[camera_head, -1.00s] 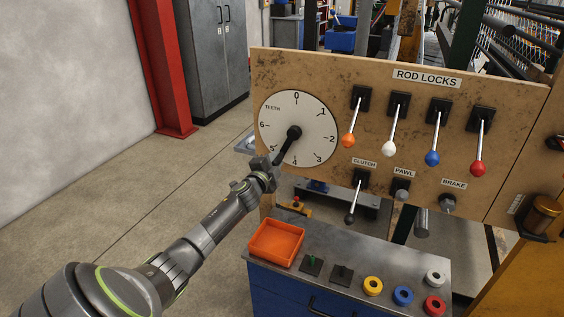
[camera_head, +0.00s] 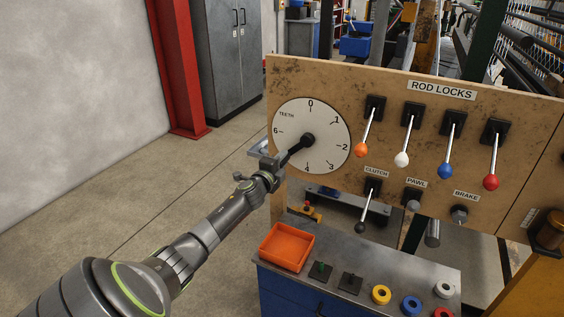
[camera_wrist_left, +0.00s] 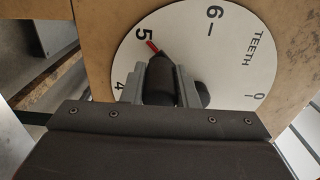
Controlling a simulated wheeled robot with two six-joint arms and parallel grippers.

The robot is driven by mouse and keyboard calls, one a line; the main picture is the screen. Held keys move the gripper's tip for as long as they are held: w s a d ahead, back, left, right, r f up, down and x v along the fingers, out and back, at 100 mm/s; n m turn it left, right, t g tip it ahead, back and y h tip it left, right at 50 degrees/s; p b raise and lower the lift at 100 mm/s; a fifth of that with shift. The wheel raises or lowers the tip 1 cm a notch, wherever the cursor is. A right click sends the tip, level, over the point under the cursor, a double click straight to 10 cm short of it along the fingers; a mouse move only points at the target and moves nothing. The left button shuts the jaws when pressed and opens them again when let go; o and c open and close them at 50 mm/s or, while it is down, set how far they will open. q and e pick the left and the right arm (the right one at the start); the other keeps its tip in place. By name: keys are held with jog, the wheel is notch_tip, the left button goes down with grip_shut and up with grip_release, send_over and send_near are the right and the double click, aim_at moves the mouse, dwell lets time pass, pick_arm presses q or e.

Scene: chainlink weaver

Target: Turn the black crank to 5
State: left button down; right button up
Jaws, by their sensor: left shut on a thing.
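The round white dial (camera_head: 327,122) marked TEETH is on the tan panel, numbered from 0 to 6. The black crank (camera_head: 308,139) turns at its centre, and its arm slants down and left. My left gripper (camera_head: 274,163) reaches the crank's outer end from the lower left and covers the 5 there. In the left wrist view the gripper's fingers (camera_wrist_left: 159,88) are shut on the black crank handle (camera_wrist_left: 160,76). A red pointer tip (camera_wrist_left: 152,46) sticks out beyond it, right by the 5 on the dial (camera_wrist_left: 190,28). My right gripper is not in view.
Right of the dial are rod-lock levers with orange (camera_head: 361,150), white, blue and red knobs. The clutch lever (camera_head: 366,210) hangs below. An orange tray (camera_head: 287,246) and coloured rings stand on the bench (camera_head: 340,252). The floor at left is clear.

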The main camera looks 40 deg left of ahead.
pick_arm(q)
jog(key=c, duration=1.1)
grip_release()
jog(key=shift+s+d, duration=0.1)
jog(key=shift+s, duration=0.4)
jog(key=b+v, duration=0.2)
jog(key=v, duration=1.4)
jog(key=shift+s+d+r, duration=0.15)
jog(key=shift+d, duration=0.05)
